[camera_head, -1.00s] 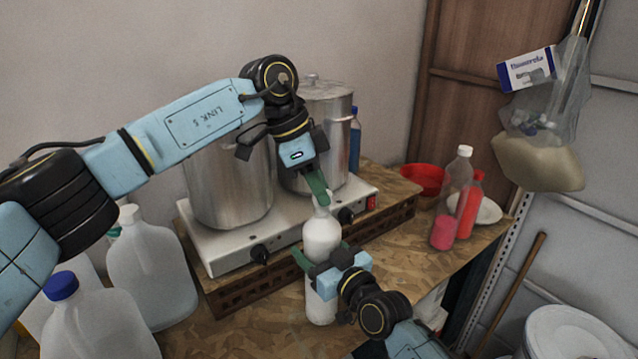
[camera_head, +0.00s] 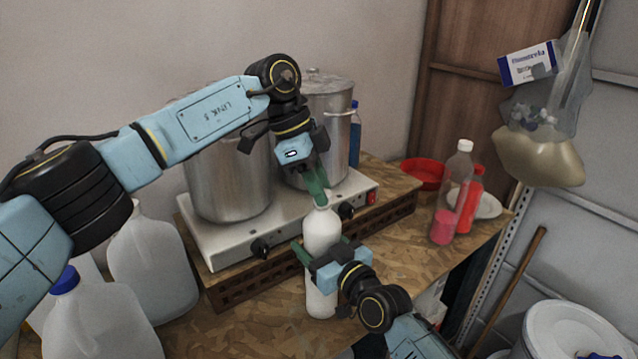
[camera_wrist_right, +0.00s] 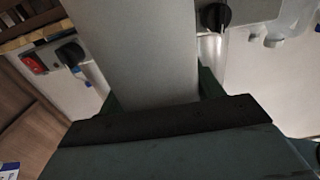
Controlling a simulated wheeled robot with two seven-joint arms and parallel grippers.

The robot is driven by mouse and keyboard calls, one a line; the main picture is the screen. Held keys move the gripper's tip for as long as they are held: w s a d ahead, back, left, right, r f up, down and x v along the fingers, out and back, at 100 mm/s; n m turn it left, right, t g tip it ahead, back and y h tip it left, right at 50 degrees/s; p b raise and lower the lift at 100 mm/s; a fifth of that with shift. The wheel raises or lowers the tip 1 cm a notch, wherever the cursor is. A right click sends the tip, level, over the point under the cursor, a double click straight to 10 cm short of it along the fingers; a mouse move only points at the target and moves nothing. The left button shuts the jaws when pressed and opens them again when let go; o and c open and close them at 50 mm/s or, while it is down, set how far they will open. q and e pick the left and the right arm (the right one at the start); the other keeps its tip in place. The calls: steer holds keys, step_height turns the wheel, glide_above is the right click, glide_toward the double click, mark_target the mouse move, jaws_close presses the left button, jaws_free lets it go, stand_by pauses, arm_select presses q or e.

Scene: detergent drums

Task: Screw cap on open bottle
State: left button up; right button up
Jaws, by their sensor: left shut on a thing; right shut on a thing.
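A white bottle (camera_head: 321,236) stands upright on the wooden table in front of the two-burner stove. My right gripper (camera_head: 318,256) is shut around the bottle's body from the front right. In the right wrist view the bottle's pale body (camera_wrist_right: 135,45) fills the middle between the green fingers. My left gripper (camera_head: 320,196) points down at the bottle's top, its green fingers shut right at the neck. The cap is hidden between those fingers; I cannot tell its seating on the neck.
Two steel pots (camera_head: 232,165) stand on the stove (camera_head: 215,245) behind the bottle. Cloudy jugs (camera_head: 150,265) are at the left. A red bowl (camera_head: 424,174), a clear bottle with a white cap (camera_head: 455,190) and a red bottle (camera_head: 469,205) are at the right. The table's right edge is open.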

arm_select(q)
steer(key=m, duration=0.2)
steer(key=m+g, duration=0.1)
steer(key=m, duration=0.1)
steer(key=shift+w+g+y, duration=0.1)
steer(key=shift+g+y, duration=0.2)
steer(key=o, duration=0.9)
steer(key=shift+r, duration=0.1)
steer(key=shift+r, duration=2.15)
steer(key=shift+d+r, duration=0.1)
